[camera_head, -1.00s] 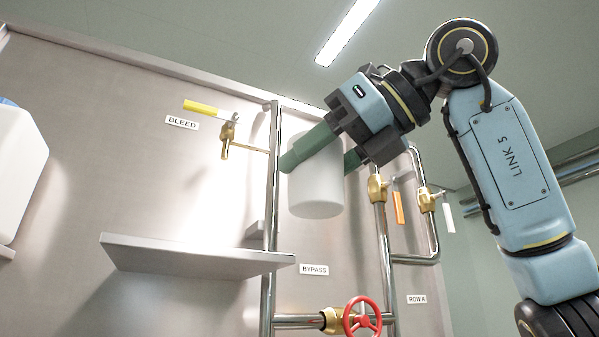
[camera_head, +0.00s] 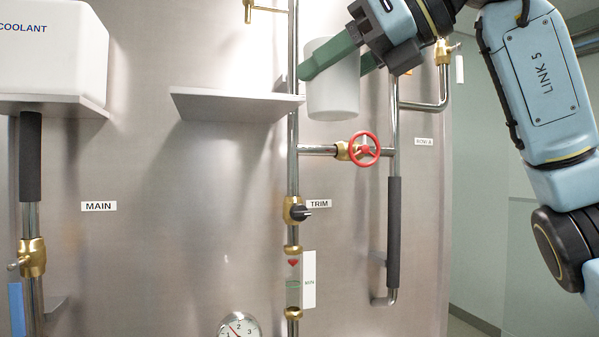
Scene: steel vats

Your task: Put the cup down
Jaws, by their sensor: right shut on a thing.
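The cup (camera_head: 334,92) is a plain white cylinder, held upright in the upper middle of the head view. My right gripper (camera_head: 338,62) comes in from the upper right and is shut on the cup, with green fingers on either side of it. The far finger is mostly hidden behind the cup. The cup hangs in the air, in front of the pipes and just right of the end of a grey shelf (camera_head: 225,103). The shelf's visible top is bare. My left gripper is out of view.
A white coolant tank (camera_head: 55,55) stands on another ledge at the left. A vertical steel pipe (camera_head: 293,165) runs by the shelf's right end. A red handwheel (camera_head: 364,149) is just below the cup. A black-handled trim valve (camera_head: 298,210) and a gauge (camera_head: 240,326) sit lower.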

